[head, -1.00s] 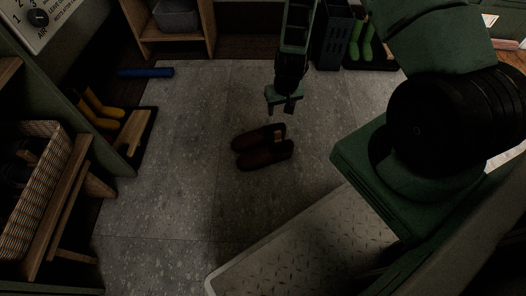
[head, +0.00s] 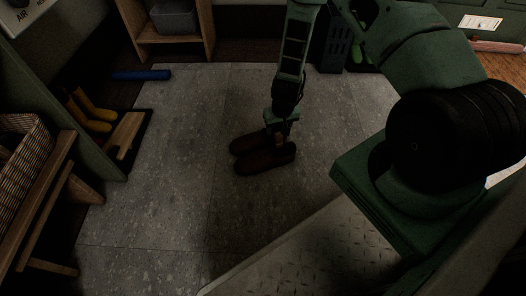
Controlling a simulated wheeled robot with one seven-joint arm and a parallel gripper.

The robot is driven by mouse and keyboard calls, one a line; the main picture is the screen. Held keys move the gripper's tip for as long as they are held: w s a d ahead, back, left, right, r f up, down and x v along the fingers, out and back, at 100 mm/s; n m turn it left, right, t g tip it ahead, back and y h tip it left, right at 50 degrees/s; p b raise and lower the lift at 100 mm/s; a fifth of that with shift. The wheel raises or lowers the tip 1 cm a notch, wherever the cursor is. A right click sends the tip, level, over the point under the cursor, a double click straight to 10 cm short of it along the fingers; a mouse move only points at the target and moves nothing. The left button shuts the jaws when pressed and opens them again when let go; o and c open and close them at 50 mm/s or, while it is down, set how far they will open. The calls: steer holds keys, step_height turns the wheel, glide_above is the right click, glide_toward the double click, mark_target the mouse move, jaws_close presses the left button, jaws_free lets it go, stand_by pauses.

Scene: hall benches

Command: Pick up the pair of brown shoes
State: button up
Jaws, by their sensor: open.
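The pair of brown shoes (head: 263,158) lies side by side on the grey floor near the middle of the head view, toes to the left. My gripper (head: 281,136) is at the right, heel end of the shoes, pointing down. It is open. Its fingers overlap the heel area in the picture and partly hide it. I cannot tell whether they touch the shoes.
A bench with a wicker basket (head: 22,160) stands on the left. Yellow boots (head: 92,112) and a small wooden stool (head: 124,134) are beside it. A blue roll (head: 141,75) lies at the back left. A dark crate (head: 333,50) stands behind my arm. Floor around the shoes is clear.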

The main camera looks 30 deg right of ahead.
mark_target(278, 133)
step_height(278, 133, down, 4)
steer(key=b, duration=0.2)
steer(key=shift+w+d+f+b, duration=0.1)
steer(key=shift+w+d+b, duration=0.05)
steer(key=shift+b, duration=0.25)
jaws_close()
steer(key=shift+r, duration=0.2)
